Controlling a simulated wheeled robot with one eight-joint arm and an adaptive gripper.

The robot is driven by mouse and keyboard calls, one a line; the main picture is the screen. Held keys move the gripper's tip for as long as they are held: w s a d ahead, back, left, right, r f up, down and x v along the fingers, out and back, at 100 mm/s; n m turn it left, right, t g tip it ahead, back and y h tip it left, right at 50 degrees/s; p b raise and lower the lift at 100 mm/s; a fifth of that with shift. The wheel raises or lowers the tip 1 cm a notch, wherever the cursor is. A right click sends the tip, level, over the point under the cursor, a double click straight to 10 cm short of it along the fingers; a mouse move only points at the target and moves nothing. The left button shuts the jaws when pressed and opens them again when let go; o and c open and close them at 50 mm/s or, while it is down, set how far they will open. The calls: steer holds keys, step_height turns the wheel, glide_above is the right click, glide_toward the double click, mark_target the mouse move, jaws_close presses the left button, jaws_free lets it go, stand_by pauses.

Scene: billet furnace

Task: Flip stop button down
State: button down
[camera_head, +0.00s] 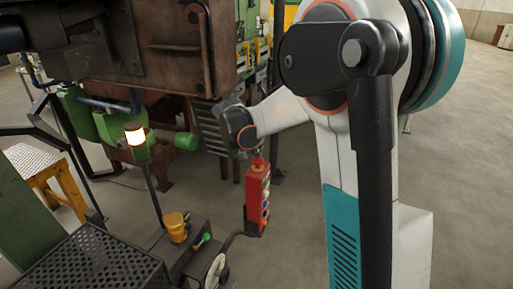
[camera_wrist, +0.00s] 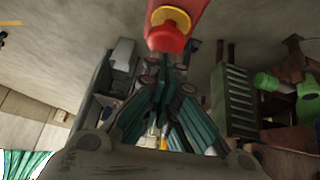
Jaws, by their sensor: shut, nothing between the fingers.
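The red control box (camera_head: 256,205) hangs upright on a dark bent arm, with several coloured buttons down its side. The red stop button (camera_head: 258,163) sits at its top end. In the wrist view the stop button (camera_wrist: 167,38) shows large at the top centre, with a yellow ring (camera_wrist: 171,18) behind it on the red box (camera_wrist: 200,8). My gripper (camera_wrist: 165,68) is shut and empty, its tips close to the button's end. I cannot tell whether they touch it. In the head view my arm's wrist hides most of the gripper.
A lit lamp (camera_head: 135,135) on a thin post and a yellow knob (camera_head: 176,226) on a dark console stand left of the box. The floor (camera_head: 465,170) at the right is clear.

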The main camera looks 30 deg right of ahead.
steer(key=shift+f+b, duration=0.85)
steer(key=shift+f, duration=0.1)
steer(key=shift+s+a+f, duration=0.1)
steer(key=shift+s+f, duration=0.05)
steer(key=shift+f, duration=0.05)
steer(key=shift+s+a, duration=0.1)
steer(key=shift+s, duration=0.15)
steer(key=shift+r, duration=0.1)
steer(key=shift+r, duration=0.3)
steer(key=r, duration=0.1)
steer(key=r+p, duration=0.1)
steer(key=r, duration=0.1)
steer(key=r+p, duration=0.1)
steer(key=shift+w+r, duration=0.25)
steer(key=shift+w, duration=0.15)
steer(key=v, duration=0.9)
steer(key=shift+s, duration=0.15)
